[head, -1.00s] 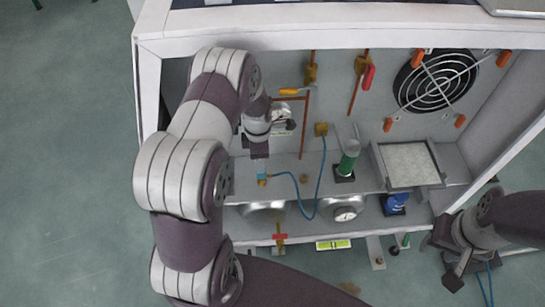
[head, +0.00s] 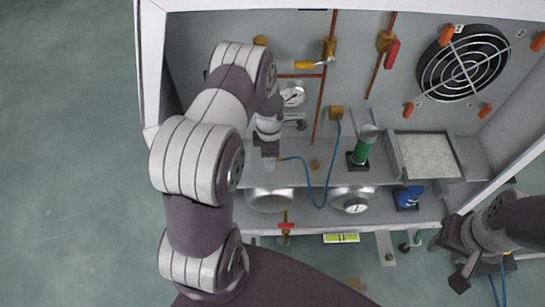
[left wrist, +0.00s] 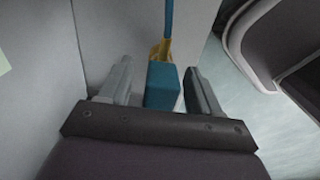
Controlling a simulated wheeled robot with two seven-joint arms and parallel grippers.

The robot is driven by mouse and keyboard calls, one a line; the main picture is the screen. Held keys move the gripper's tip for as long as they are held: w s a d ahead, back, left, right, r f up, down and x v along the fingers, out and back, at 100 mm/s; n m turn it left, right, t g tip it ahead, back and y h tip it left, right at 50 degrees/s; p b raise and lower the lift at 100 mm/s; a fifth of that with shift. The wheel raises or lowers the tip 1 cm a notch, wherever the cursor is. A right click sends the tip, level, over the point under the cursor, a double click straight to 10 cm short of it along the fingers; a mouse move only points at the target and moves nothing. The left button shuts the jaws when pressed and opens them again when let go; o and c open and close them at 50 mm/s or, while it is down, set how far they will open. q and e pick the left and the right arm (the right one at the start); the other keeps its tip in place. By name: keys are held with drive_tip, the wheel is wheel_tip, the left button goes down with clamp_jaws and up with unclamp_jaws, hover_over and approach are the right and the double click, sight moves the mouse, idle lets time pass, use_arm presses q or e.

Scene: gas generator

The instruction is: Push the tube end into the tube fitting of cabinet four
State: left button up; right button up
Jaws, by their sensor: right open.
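The cabinet (head: 152,75) is an open white-framed box filling the head view. A thin blue tube (head: 326,180) runs from a brass fitting (head: 337,112) on its back panel, loops down, and ends at my left gripper (head: 268,163). In the left wrist view, a teal block (left wrist: 162,86) with a brass piece (left wrist: 160,52) and the blue tube beyond it lies between the left fingers. A gap shows on the block's left side, so the fingers look open around it. My right gripper (head: 482,272) is open at the lower right. I cannot tell which fitting is the task's.
A fan (head: 462,63) is on the back panel. A green-based cylinder (head: 362,150), a tray (head: 432,157) and a blue item (head: 409,196) stand right of the tube. Round tanks (head: 268,200) with a gauge (head: 355,208) sit below. Open floor (head: 70,170) is at left.

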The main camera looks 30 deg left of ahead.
use_arm(q)
clamp_jaws()
drive_tip(key=shift+r+p, duration=2.3)
drive_tip(key=shift+r, duration=0.25)
